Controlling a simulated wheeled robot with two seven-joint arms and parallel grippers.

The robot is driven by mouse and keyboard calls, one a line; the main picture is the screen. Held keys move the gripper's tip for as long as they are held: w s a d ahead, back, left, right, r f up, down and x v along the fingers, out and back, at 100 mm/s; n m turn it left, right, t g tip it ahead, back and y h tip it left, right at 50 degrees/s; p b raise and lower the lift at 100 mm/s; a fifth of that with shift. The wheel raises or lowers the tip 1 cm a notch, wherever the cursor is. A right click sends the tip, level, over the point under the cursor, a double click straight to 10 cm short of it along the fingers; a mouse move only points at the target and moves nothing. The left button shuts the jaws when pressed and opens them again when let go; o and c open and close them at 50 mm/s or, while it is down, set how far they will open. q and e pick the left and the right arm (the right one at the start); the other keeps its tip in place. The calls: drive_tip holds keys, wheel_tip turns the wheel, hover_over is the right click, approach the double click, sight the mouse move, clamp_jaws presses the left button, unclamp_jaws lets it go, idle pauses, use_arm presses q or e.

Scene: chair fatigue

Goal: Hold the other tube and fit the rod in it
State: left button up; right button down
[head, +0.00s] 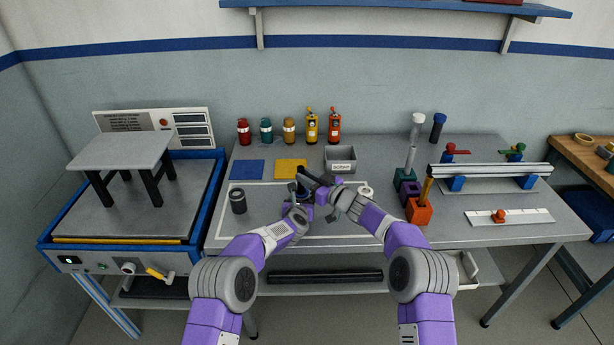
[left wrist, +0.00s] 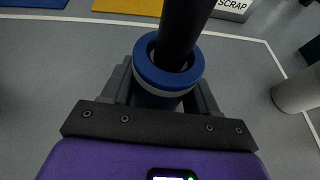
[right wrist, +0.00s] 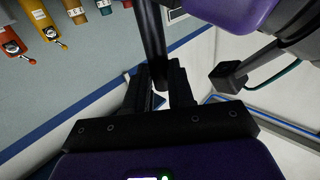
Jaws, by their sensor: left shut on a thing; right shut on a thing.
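My left gripper (head: 302,200) is shut on a short blue tube (left wrist: 150,76), held upright with its open mouth facing up in the left wrist view. My right gripper (head: 314,184) is shut on a dark rod (right wrist: 153,40), close above the left gripper. In the left wrist view the dark rod (left wrist: 184,28) comes down from above and its lower end lies at the tube's mouth, inside the outline of the blue rim. How deep it goes is hidden. In the head view the grippers largely cover both parts.
A dark tube (head: 238,201) stands at the left of the white-outlined area, and a pale cylinder (head: 365,191) stands right of my grippers. A grey scrap bin (head: 340,154) and yellow mat (head: 291,168) lie behind. Colored blocks (head: 419,211) holding rods stand at right.

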drive_tip(key=c, duration=0.9)
unclamp_jaws()
drive_tip(key=shift+s+d, duration=0.1)
drive_tip(key=v, duration=1.1)
drive_tip(key=shift+s+d+r, duration=0.15)
drive_tip(key=shift+s+d, duration=0.1)
use_arm(q)
drive_tip(key=o, duration=1.2)
drive_tip(key=shift+s, duration=0.1)
